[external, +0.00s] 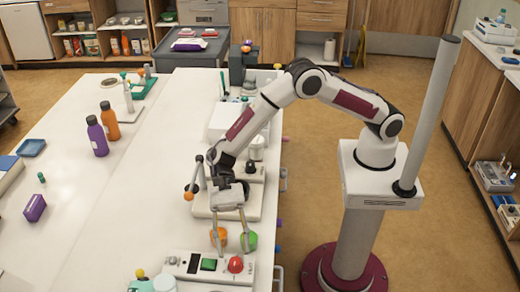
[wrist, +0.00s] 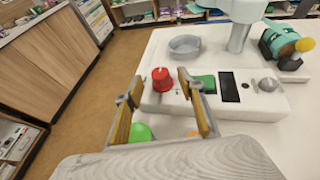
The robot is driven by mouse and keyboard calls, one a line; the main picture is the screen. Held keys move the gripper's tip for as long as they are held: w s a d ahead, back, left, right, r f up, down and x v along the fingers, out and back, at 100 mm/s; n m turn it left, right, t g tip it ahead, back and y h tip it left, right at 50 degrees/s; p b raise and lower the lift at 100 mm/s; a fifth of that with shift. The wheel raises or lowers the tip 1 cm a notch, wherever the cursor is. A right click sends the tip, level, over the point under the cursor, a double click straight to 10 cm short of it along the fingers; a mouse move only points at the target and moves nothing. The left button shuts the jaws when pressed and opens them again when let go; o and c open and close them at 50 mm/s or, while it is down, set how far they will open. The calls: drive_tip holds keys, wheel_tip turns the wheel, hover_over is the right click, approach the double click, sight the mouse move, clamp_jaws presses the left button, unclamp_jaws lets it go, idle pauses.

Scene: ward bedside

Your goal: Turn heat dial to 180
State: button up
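A white control box (external: 183,274) lies at the near end of the white table. It carries a red dial (external: 235,264), a green square (external: 209,264), a dark display (external: 193,264) and a pale knob (external: 173,260). The dial's scale is too small to read. My gripper (external: 233,249) is open and empty, pointing down toward the box. In the wrist view the red dial (wrist: 161,79) appears between and just beyond the two fingertips (wrist: 156,86), with no visible contact. The display (wrist: 229,88) in that view shows no readable number.
An orange object (external: 218,238) and a green one (external: 249,241) stand close by the fingers, behind the box. A shallow grey dish (wrist: 185,45) and a teal item with a yellow knob (wrist: 285,45) lie beyond the box.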

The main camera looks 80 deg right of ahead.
sight(235, 258)
drive_tip(key=shift+x, duration=2.35)
clamp_jaws()
